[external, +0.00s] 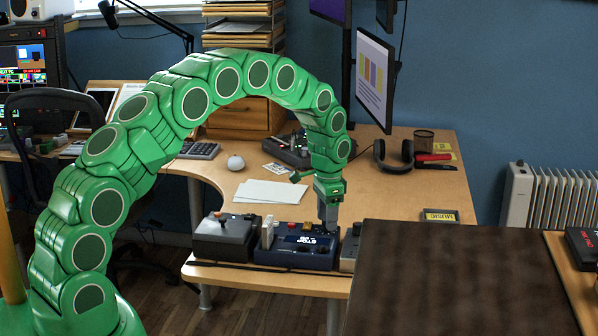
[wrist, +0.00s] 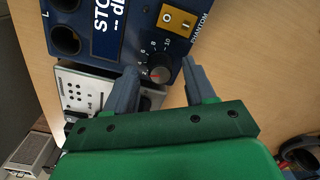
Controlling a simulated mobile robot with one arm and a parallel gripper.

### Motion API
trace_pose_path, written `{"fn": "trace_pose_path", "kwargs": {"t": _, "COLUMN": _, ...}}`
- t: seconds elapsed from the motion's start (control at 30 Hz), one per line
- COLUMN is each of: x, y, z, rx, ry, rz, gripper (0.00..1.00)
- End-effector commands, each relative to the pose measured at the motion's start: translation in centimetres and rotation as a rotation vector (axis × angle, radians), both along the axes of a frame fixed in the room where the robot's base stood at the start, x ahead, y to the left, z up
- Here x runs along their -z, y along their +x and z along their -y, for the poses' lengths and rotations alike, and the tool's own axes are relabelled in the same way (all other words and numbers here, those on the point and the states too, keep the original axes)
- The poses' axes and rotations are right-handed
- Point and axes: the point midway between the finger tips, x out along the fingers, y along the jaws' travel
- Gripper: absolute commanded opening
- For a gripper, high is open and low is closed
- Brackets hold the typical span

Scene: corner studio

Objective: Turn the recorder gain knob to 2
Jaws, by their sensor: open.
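The recorder (external: 293,258) is a dark blue box at the desk's front edge, with a lit display reading STOP. In the wrist view the blue recorder panel (wrist: 119,62) carries the dark round gain knob (wrist: 160,66). White numbers from 2 to 10 curve around the knob's left and top. A red mark shows low on the knob near the 2 end; its exact reading is unclear. My gripper (wrist: 159,65) is open, with one grey finger on each side of the knob; contact cannot be told. In the external view my gripper (external: 328,222) points down at the recorder's right end and hides the knob.
An orange phantom switch (wrist: 178,19) sits just above the knob. A grey box with a lever (external: 225,236) stands left of the recorder, and a small grey device (external: 349,250) right of it. White paper (external: 264,191) lies behind. A dark brown surface (external: 450,280) fills the right foreground.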

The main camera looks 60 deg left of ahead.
Motion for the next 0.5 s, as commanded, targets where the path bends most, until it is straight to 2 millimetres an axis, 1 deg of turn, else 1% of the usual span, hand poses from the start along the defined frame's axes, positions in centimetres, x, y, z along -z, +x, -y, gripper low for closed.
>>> {"fn": "trace_pose_path", "kwargs": {"t": 0.1, "x": 0.77, "y": -0.02, "z": -0.03, "rx": 0.000, "ry": 0.000, "rz": -0.001, "gripper": 0.55}}
{"fn": "trace_pose_path", "kwargs": {"t": 0.33, "x": 0.83, "y": 0.00, "z": -0.03, "rx": 0.000, "ry": 0.000, "rz": 0.000, "gripper": 0.55}}
{"fn": "trace_pose_path", "kwargs": {"t": 0.37, "x": 0.83, "y": 0.00, "z": -0.03, "rx": 0.000, "ry": 0.000, "rz": 0.000, "gripper": 0.53}}
{"fn": "trace_pose_path", "kwargs": {"t": 0.5, "x": 0.82, "y": -0.01, "z": -0.02, "rx": 0.000, "ry": 0.000, "rz": 0.000, "gripper": 0.32}}
